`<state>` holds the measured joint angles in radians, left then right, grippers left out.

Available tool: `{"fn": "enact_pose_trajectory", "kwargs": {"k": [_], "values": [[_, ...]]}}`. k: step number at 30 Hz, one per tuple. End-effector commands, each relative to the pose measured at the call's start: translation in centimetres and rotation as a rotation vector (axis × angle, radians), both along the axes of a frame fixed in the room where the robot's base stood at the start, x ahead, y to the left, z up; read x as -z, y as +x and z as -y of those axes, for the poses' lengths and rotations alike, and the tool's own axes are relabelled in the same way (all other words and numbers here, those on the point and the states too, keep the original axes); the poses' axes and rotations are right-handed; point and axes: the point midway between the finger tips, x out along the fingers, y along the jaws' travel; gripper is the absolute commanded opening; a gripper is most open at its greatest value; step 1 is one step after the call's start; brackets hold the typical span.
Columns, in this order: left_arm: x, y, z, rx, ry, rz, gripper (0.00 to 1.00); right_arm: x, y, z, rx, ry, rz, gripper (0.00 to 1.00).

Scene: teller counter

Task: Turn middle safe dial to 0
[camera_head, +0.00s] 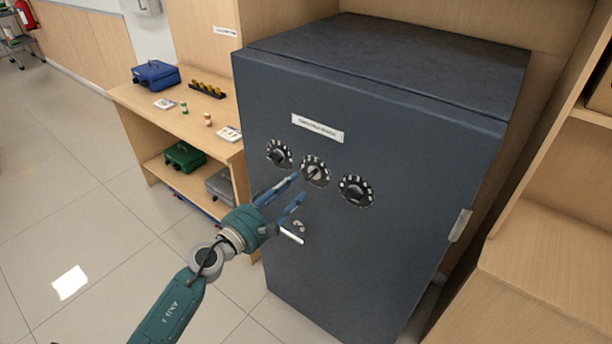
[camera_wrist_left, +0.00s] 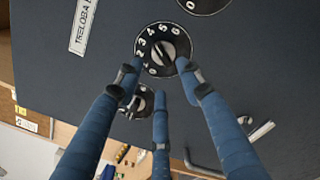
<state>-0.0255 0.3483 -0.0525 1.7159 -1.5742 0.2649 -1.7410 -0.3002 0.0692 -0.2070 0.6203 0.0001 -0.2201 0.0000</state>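The grey safe (camera_head: 400,130) has three black dials with white numbers in a slanting row on its front. The middle dial (camera_head: 316,170) is between the left dial (camera_head: 279,153) and the right dial (camera_head: 356,190). In the left wrist view the middle dial (camera_wrist_left: 163,50) shows numbers around a dark knob; I cannot tell which number it points to. My left gripper (camera_head: 299,186) is open and empty, with blue fingers spread just in front of and below the middle dial. In the left wrist view its fingertips (camera_wrist_left: 158,70) are near the dial's lower edge, contact unclear. My right gripper is not in view.
A safe handle (camera_head: 292,235) and keyhole are below the dials, close to my left gripper. A wooden shelf unit (camera_head: 135,98) with a blue cash box (camera_head: 156,74) stands left of the safe. A wooden counter (camera_head: 540,270) is at the right. Floor is clear at left.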

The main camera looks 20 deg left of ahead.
Motion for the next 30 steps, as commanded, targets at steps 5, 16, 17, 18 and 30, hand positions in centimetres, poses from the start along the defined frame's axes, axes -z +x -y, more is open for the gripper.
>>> {"fn": "enact_pose_trajectory", "kwargs": {"k": [5,16,17,18,30], "values": [[-0.3,3.2,1.2,-0.001,-0.007,0.001,0.38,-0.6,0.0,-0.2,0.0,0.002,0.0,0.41],[0.1,5.8,2.2,0.0,-0.003,-0.003,0.38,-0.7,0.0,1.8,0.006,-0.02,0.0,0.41],[0.0,5.8,2.2,0.001,-0.004,-0.002,0.38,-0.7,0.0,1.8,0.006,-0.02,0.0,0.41],[0.0,5.8,2.2,0.001,-0.004,-0.002,0.38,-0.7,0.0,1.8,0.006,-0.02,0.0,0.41],[0.1,5.7,2.1,0.0,-0.003,-0.002,0.0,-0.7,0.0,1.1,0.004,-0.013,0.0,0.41]]}}
